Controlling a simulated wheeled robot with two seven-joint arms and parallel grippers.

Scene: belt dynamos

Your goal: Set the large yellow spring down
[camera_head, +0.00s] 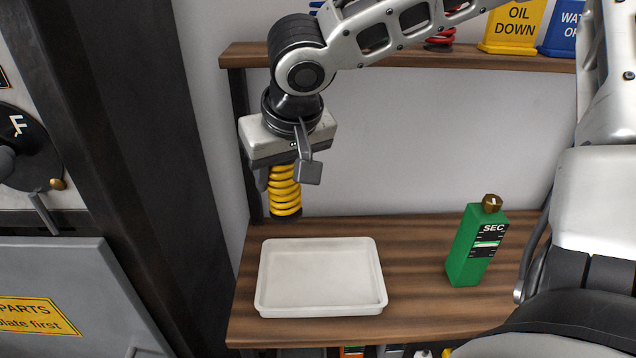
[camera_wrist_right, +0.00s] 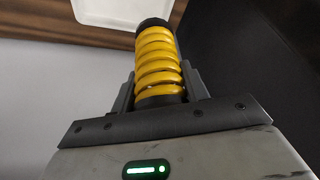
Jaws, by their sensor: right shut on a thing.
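The large yellow spring (camera_head: 285,191) hangs upright from my right gripper (camera_head: 283,180), with a black cap at its lower end. My right gripper is shut on the spring and holds it above the back left of the wooden shelf (camera_head: 420,245). In the right wrist view the yellow spring (camera_wrist_right: 158,62) sits between the two grey fingers. A shallow white tray (camera_head: 320,312) lies empty on the shelf, in front of and below the spring. The tray's edge (camera_wrist_right: 120,12) also shows in the right wrist view. My left gripper is not in view.
A green bottle (camera_head: 475,255) with a brown cap stands on the right of the shelf. The upper shelf (camera_head: 480,59) holds a yellow sign (camera_head: 513,25), a blue sign (camera_head: 563,30) and a red coiled thing (camera_head: 440,40). The wood between tray and bottle is clear.

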